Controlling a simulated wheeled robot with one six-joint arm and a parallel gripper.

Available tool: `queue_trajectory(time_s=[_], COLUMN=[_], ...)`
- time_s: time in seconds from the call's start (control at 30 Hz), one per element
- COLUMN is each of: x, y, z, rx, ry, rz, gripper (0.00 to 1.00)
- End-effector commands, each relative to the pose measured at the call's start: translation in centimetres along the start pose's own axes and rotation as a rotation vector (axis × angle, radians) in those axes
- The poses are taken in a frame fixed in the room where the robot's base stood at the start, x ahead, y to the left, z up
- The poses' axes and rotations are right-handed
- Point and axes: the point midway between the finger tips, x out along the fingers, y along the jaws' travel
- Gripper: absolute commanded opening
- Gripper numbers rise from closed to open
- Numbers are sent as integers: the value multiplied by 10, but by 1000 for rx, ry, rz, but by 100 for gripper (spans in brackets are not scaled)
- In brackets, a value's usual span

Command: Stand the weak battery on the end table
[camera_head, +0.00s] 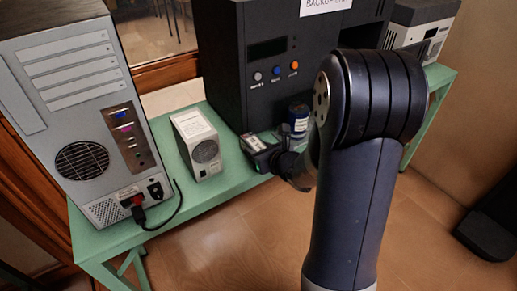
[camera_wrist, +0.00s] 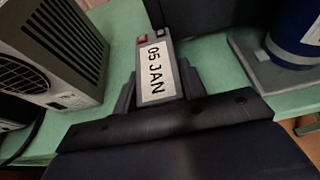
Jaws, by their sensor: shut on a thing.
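A small dark battery (camera_wrist: 157,72) with a white label reading "05 JAN" and a red terminal sits between the fingers of my gripper (camera_wrist: 158,90) in the wrist view. My gripper is shut on it. In the head view my gripper (camera_head: 266,156) is at the front edge of the green table (camera_head: 228,180), and the battery (camera_head: 254,143) points towards the black cabinet. I cannot tell whether the battery touches the tabletop. Nothing in view is clearly an end table apart from this long green one.
A grey computer tower (camera_head: 75,110) with a black cable stands left. A small beige unit (camera_head: 198,145) is just left of my gripper. A black cabinet (camera_head: 235,75) stands behind, and a blue cylinder (camera_head: 298,118) is to the right. Wooden floor (camera_head: 235,240) is open in front.

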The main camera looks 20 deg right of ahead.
Motion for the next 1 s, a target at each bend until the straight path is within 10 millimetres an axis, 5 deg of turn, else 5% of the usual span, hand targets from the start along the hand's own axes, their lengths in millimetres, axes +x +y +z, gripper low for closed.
queue_trajectory(time_s=[0.77, 0.8, 1.0], x=[5, 4, 4], y=[0, 0, 0], z=[-10, -9, -9], rx=[-1, -1, 0], ry=[-4, -4, -2], rz=[0, 0, 0], gripper=[0, 41, 58])
